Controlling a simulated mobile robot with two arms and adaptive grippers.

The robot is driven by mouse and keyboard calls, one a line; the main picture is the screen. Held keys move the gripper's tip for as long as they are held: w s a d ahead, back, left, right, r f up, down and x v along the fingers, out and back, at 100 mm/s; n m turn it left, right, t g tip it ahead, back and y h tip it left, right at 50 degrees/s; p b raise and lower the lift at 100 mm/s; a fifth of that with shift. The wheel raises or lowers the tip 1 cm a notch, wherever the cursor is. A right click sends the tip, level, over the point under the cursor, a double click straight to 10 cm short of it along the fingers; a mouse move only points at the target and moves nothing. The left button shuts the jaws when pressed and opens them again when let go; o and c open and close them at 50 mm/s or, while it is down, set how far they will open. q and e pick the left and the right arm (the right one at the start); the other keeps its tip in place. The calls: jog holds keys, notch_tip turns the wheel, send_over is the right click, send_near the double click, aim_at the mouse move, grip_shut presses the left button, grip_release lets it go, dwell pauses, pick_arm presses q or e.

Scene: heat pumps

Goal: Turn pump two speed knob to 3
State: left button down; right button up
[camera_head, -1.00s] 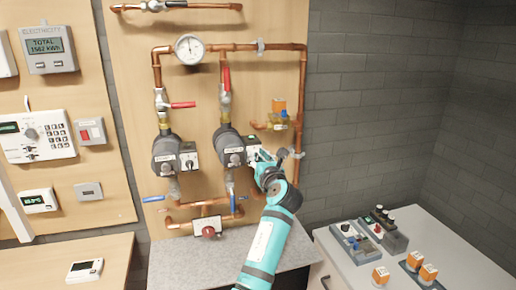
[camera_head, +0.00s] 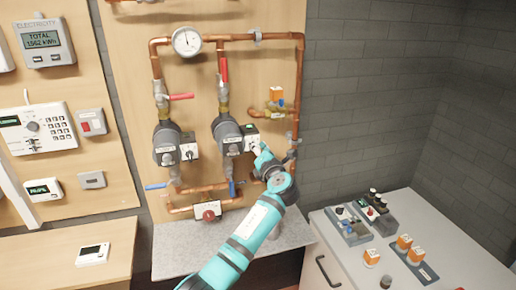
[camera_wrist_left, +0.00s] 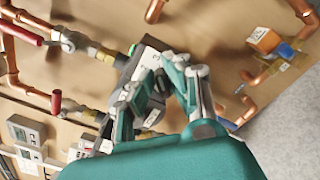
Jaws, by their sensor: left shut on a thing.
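Two dark grey pumps hang on copper pipes on the wooden board. The right-hand pump (camera_head: 228,137) has a pale control box (camera_head: 251,131) on its right side, where the speed knob sits. My left gripper (camera_head: 258,150) is at the front of this box, with its fingers shut on the knob. The left wrist view shows the teal and grey fingers (camera_wrist_left: 158,68) closed in against the box's face (camera_wrist_left: 146,62). The fingers hide the knob, so its setting cannot be read. The left-hand pump (camera_head: 166,143) has a similar box and a visible knob (camera_head: 189,153). My right gripper is not in view.
A red valve handle (camera_head: 223,69) stands above the right-hand pump, and a blue one (camera_head: 232,189) is below it. An orange-capped valve (camera_head: 277,94) sits to the right. A pressure gauge (camera_head: 187,42) is above. A white cabinet (camera_head: 440,240) holds small parts at the right.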

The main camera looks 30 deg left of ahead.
pick_arm(q)
jog(key=shift+f, duration=0.1)
dwell(0.3)
jog(key=c, duration=1.3)
grip_release()
jog(key=shift+c, duration=0.2)
jog(key=v, duration=1.2)
